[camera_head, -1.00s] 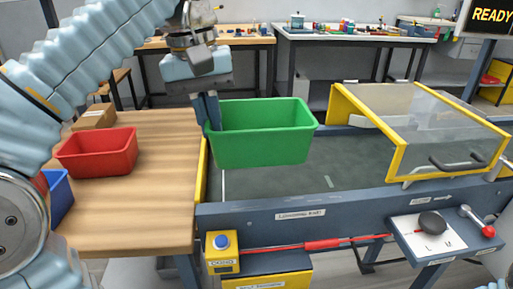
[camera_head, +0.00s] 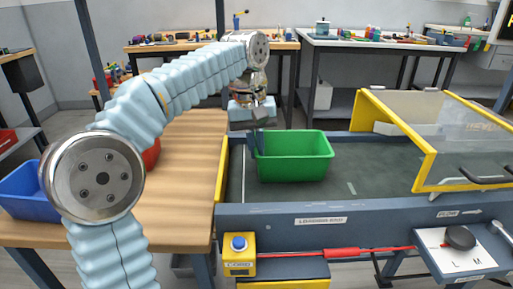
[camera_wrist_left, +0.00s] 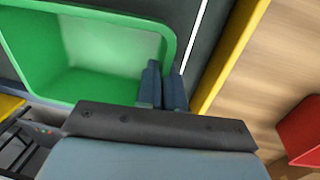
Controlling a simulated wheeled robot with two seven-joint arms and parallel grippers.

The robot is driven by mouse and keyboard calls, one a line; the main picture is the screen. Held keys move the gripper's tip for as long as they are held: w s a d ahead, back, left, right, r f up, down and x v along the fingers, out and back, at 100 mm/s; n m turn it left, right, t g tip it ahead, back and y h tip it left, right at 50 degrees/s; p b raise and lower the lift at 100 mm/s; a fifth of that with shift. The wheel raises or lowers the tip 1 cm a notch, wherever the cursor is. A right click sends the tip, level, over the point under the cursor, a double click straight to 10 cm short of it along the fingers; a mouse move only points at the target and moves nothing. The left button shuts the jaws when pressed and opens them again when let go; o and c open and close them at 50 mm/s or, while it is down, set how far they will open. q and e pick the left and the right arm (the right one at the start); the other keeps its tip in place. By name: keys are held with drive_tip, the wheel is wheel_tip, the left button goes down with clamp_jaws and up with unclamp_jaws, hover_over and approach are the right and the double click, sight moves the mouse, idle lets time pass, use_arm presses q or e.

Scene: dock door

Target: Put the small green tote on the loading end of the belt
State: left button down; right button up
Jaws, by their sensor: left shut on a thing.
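The small green tote (camera_head: 295,160) is upright over the loading end of the dark belt (camera_head: 365,190), inside the side rails. It also shows in the wrist view (camera_wrist_left: 60,85). Its underside is hidden, so I cannot tell for certain whether it rests on the belt or hangs just above. My left gripper (camera_head: 256,145) is shut on the tote's left wall at the rim; its fingers also show in the wrist view (camera_wrist_left: 163,88). My right gripper is out of view.
A yellow-framed clear guard (camera_head: 430,130) stands over the belt to the right. A wooden table (camera_head: 180,190) with a blue tote (camera_head: 25,195) and a partly hidden red tote (camera_head: 152,154) is at left. A control box with a blue button (camera_head: 239,243) is in front.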

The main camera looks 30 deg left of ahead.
use_arm(q)
drive_tip(key=c, duration=1.7)
unclamp_jaws()
drive_tip(key=shift+f, duration=0.15)
drive_tip(key=o, duration=0.4)
drive_tip(key=shift+o, duration=0.2)
drive_tip(key=shift+r, duration=0.35)
wheel_tip(320, 180, up, 7)
drive_tip(key=p, duration=0.1)
drive_tip(key=shift+s+a+p, duration=0.2)
drive_tip(key=shift+a+p, duration=0.1)
drive_tip(key=shift+r, duration=0.1)
